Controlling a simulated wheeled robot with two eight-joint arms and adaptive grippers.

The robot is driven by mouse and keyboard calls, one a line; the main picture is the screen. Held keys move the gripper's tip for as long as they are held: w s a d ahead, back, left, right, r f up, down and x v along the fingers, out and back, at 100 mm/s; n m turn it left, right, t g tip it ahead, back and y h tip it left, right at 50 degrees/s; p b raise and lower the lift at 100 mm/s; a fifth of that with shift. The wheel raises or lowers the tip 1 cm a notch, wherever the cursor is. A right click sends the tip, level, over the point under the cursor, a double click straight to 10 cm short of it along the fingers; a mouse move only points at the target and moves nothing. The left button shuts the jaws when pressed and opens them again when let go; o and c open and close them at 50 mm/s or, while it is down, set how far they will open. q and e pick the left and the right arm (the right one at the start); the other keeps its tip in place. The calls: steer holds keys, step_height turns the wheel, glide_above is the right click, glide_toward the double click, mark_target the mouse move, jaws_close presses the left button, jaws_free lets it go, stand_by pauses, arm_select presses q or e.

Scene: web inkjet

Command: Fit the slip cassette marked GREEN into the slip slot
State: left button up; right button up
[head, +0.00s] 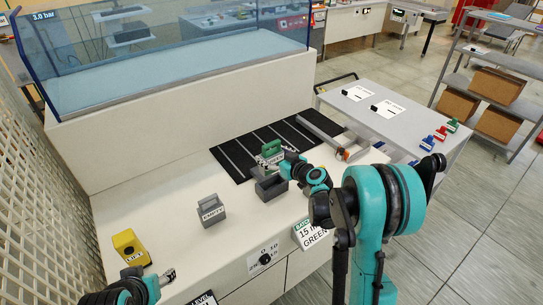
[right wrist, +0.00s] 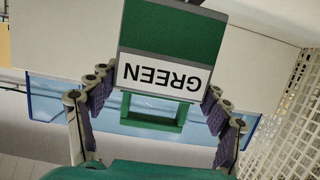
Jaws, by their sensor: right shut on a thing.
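The GREEN cassette (right wrist: 170,70), a green block with a white label and a green loop handle, is between the fingers of my right gripper (right wrist: 157,108). Its label reads upside down in the right wrist view. In the head view the cassette (head: 271,149) is held above the bench, just over and behind a dark grey open-topped box (head: 270,188). That box looks like the slip slot; its inside is hidden. A grey cassette marked EMPTY (head: 211,211) stands upright on the bench to the left. My left gripper (head: 168,276) is low at the left, its fingers too small to judge.
A yellow LOCK block (head: 130,247) sits at the bench's left. A sign reading GREEN (head: 311,234) and a dial (head: 264,259) are at the front. A black striped mat (head: 236,156) lies behind. A glass-walled tank stands behind the bench; a trolley (head: 385,118) with small coloured blocks is right.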

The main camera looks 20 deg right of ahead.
mark_target(272, 171)
steer(key=shift+d+f+b, duration=0.1)
steer(key=shift+f+b, duration=0.1)
steer(key=shift+b, duration=0.15)
step_height(272, 171, down, 6)
steer(key=b, duration=0.4)
steer(key=shift+r+b, duration=0.25)
steer(key=shift+b, duration=0.1)
steer(key=shift+b, duration=0.3)
stand_by(1.3)
steer(key=shift+f+b, duration=1.05)
steer(key=shift+f, duration=0.05)
steer(key=shift+f+b, duration=0.75)
steer(key=shift+f, duration=0.4)
steer(key=shift+f, duration=1)
steer(key=o, duration=1.5)
steer(key=shift+c, duration=0.2)
